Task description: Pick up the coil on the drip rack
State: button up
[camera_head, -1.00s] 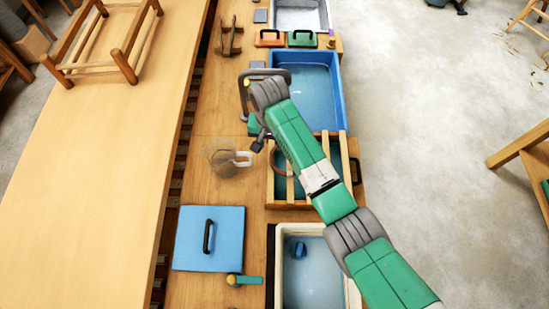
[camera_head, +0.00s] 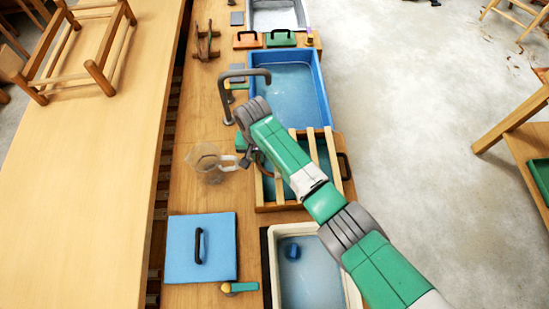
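The drip rack (camera_head: 333,160) is a set of pale wooden slats lying across a green basin in the middle of the bench. A thin brown curved edge, which looks like part of the coil (camera_head: 263,167), shows at the rack's left side. My arm and gripper hide most of that spot. My gripper (camera_head: 243,161) is small and dark here, at the rack's left edge, close beside the curved edge. I cannot tell whether it touches the coil or whether its fingers are open.
A clear jug (camera_head: 206,163) stands just left of my gripper. A dark tap (camera_head: 228,95) rises behind it, by the blue water basin (camera_head: 290,92). In front are a blue lid (camera_head: 202,248) and a white basin (camera_head: 312,275) holding a blue object. Floor at right is open.

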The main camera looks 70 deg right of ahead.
grip_shut()
jog(key=shift+s+a+r+p, duration=0.15)
jog(key=shift+r+p, duration=0.15)
jog(key=shift+r, duration=0.35)
jog(key=shift+s+d+r+p, duration=0.15)
jog(key=shift+r+p, duration=0.15)
jog(key=shift+r, duration=0.35)
jog(key=shift+s+a+r+p, duration=0.15)
jog(key=shift+r+p, duration=0.15)
jog(key=shift+r, duration=0.35)
jog(key=s+a+p, duration=0.1)
jog(key=s, duration=0.3)
jog(key=s+a+p, duration=0.1)
jog(key=s+a, duration=0.1)
jog(key=s, duration=0.3)
jog(key=s+a+r+p, duration=0.1)
jog(key=s+a, duration=0.1)
jog(key=s, duration=0.3)
jog(key=shift+s+a, duration=0.1)
jog(key=shift+a, duration=0.1)
